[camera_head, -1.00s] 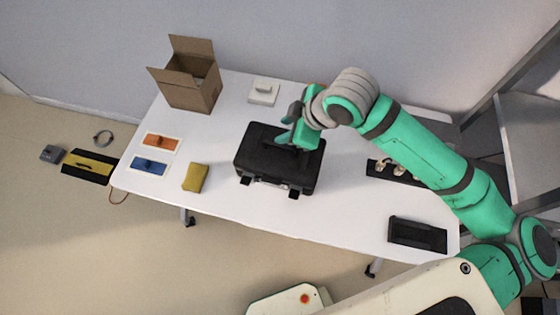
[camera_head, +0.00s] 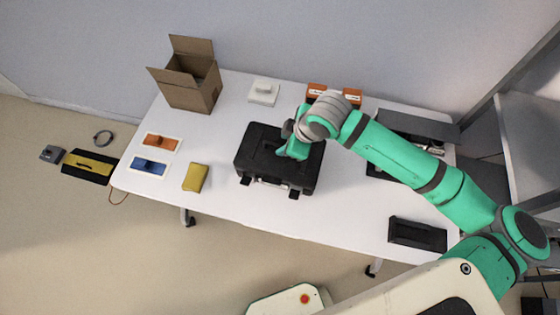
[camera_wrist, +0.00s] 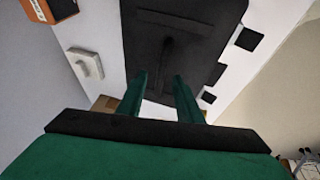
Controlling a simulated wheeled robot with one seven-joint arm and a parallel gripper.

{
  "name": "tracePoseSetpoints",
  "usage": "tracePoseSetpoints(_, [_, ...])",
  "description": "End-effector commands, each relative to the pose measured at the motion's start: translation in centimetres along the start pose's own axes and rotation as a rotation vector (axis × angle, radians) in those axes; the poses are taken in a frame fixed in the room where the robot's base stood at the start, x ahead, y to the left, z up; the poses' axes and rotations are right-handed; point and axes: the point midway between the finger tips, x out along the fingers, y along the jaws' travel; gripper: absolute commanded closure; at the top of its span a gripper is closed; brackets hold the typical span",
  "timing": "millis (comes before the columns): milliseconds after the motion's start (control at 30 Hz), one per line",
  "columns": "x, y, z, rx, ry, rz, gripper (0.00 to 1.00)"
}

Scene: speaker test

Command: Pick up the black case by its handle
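The black case (camera_head: 255,160) lies flat and closed in the middle of the white table, its latches toward the front edge. In the wrist view the case (camera_wrist: 205,25) fills the top middle, and its slim dark handle (camera_wrist: 166,55) runs along the lid. My gripper (camera_head: 285,152) is over the right half of the lid. In the wrist view my gripper's two green fingers (camera_wrist: 160,77) are apart, with the handle ahead of the gap between them. Nothing is held. In the head view my gripper hides part of the lid; contact cannot be told.
An open cardboard box (camera_head: 190,88) and a white block (camera_head: 263,92) stand behind the case. A yellow pouch (camera_head: 195,177) lies left of it. Orange boxes (camera_head: 318,93) stand at the back, and a black tray (camera_head: 417,233) is at the front right of the white table (camera_head: 330,215).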

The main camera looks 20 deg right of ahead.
Motion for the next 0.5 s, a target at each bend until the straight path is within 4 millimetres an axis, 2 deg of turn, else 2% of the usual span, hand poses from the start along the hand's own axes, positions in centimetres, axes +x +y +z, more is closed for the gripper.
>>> tracePoseSetpoints(133, [1.28, 0.01, -0.01, 0.001, 0.001, 0.000, 0.67])
tracePoseSetpoints(367, [1.46, -0.01, 0.00, 0.001, 0.001, 0.000, 0.67])
tracePoseSetpoints(400, [1.45, -0.01, 0.00, 0.001, 0.001, 0.000, 0.70])
tracePoseSetpoints(500, [1.44, 0.00, 0.00, 0.000, 0.001, 0.000, 0.94])
